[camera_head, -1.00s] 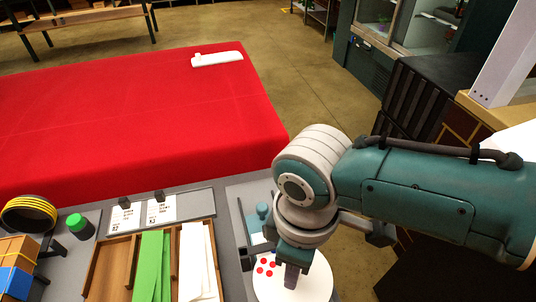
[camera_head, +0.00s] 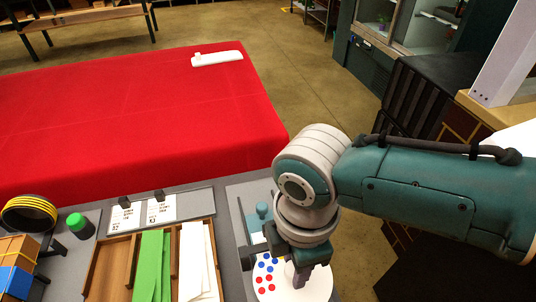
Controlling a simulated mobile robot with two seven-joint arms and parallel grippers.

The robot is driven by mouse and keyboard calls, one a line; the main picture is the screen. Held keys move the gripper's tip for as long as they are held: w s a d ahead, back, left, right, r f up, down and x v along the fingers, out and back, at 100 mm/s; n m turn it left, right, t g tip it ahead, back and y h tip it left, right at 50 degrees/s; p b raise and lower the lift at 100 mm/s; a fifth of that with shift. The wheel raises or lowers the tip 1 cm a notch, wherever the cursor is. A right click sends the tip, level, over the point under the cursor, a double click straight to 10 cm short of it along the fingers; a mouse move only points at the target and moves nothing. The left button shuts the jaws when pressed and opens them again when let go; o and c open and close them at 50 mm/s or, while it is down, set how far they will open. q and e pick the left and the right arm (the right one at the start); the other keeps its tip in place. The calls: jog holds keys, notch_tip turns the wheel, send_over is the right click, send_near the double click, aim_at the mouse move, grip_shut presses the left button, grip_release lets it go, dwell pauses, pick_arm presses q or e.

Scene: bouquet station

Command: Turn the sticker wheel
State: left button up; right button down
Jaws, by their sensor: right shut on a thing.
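The sticker wheel (camera_head: 318,286) is a white disc at the bottom of the view, right of the middle. Blue and red dots show on its left part. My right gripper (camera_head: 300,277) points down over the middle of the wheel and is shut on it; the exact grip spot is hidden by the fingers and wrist. My left gripper is not in view.
A wooden tray (camera_head: 108,262) with green and white paper strips stands left of the wheel. Further left are a green-capped container (camera_head: 77,221) and a yellow-black roll (camera_head: 30,214). A red-covered table (camera_head: 130,120) lies beyond, mostly clear.

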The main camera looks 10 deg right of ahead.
dwell(0.4)
jog(key=c, duration=0.5)
grip_release()
